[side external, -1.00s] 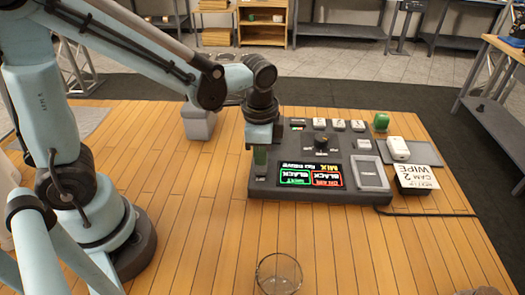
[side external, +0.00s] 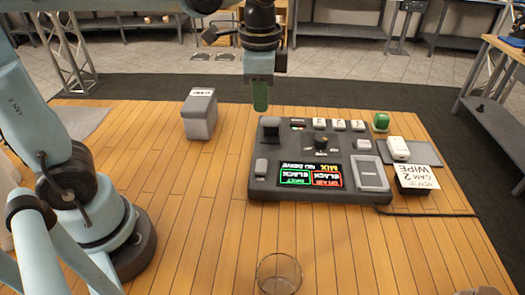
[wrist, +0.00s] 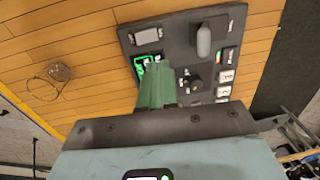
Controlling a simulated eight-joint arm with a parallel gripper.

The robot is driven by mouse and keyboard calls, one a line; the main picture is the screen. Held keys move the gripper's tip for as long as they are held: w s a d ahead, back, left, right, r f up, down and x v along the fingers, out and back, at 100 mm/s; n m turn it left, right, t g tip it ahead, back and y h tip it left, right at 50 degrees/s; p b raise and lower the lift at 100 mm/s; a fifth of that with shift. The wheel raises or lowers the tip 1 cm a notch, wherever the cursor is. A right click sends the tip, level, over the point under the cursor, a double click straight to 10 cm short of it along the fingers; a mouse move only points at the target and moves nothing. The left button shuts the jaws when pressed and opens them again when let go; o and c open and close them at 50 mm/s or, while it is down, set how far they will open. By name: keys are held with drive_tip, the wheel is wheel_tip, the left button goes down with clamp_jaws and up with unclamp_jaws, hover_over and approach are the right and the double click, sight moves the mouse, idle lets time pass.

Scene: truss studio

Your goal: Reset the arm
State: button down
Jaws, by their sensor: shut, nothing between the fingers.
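My gripper (side external: 261,97) has green fingers pressed together and hangs in the air above the back left of the dark control panel (side external: 262,185). It points down and touches nothing. In the wrist view my gripper (wrist: 157,75) also shows shut with nothing in it. The panel also shows in the wrist view (wrist: 218,55), partly hidden behind the fingers.
A grey box with a white label (side external: 200,115) stands left of the panel. A clear glass (side external: 279,274) stands at the front. A green object (side external: 381,121), a white device (side external: 398,149) and a "CAM 2 WIPE" card (side external: 417,178) are at the right.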

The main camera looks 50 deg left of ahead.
drive_tip(key=shift+r, duration=0.35)
drive_tip(key=s+a+f+n+t, duration=0.3)
drive_tip(key=s+f+n+t, duration=0.2)
drive_tip(key=n, duration=0.4)
drive_tip(key=shift+f+t+h, duration=0.25)
drive_tip(key=shift+t+h, duration=0.15)
drive_tip(key=shift+t, duration=0.4)
drive_tip(key=c, duration=1.8)
unclamp_jaws()
drive_tip(key=shift+s+a, duration=0.1)
